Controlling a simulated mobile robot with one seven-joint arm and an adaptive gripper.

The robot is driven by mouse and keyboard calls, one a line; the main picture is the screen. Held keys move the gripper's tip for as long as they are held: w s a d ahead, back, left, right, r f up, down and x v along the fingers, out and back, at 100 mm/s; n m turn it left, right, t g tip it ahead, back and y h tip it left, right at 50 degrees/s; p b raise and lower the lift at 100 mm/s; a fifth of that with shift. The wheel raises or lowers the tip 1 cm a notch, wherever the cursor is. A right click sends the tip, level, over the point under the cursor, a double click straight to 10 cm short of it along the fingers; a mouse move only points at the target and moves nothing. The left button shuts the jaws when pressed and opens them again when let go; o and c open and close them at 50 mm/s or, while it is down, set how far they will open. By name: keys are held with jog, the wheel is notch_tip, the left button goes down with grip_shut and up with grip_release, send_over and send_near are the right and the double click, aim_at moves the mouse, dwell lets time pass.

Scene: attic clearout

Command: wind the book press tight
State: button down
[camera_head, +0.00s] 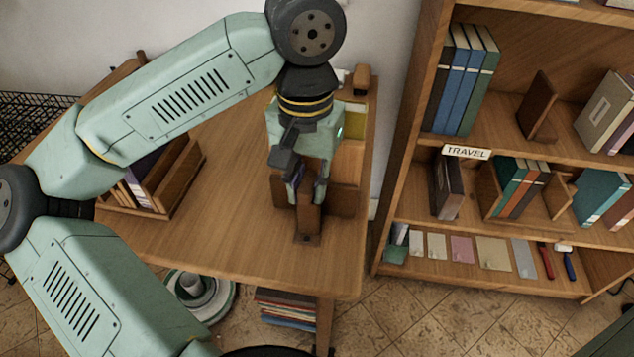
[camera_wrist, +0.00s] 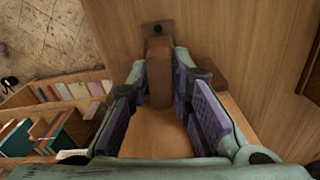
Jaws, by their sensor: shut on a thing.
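My gripper (camera_head: 308,198) points down over the right part of the wooden table (camera_head: 235,235). In the wrist view its purple-padded fingers (camera_wrist: 165,112) stand on either side of a brown wooden piece (camera_wrist: 157,128) and are shut on it. In the head view this wooden piece (camera_head: 309,217) shows under the fingers, with a small dark plate at its near foot. A brown crosswise part (camera_head: 341,201) extends to its right. I cannot tell which part of the book press this is; no screw shows clearly.
A wooden rack (camera_head: 185,183) with books stands on the table's left. A yellow item (camera_head: 354,122) lies behind my gripper. The bookshelf (camera_head: 408,150) with a TRAVEL label stands to the right.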

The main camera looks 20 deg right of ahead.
jog(key=shift+f+m, duration=0.1)
jog(key=shift+m, duration=1.1)
jog(key=m, duration=0.3)
jog(key=shift+b, duration=0.4)
jog(key=c, duration=1.4)
grip_release()
jog(key=shift+c, duration=0.2)
jog(key=shift+r+p, duration=3.05)
jog(key=shift+r, duration=1.05)
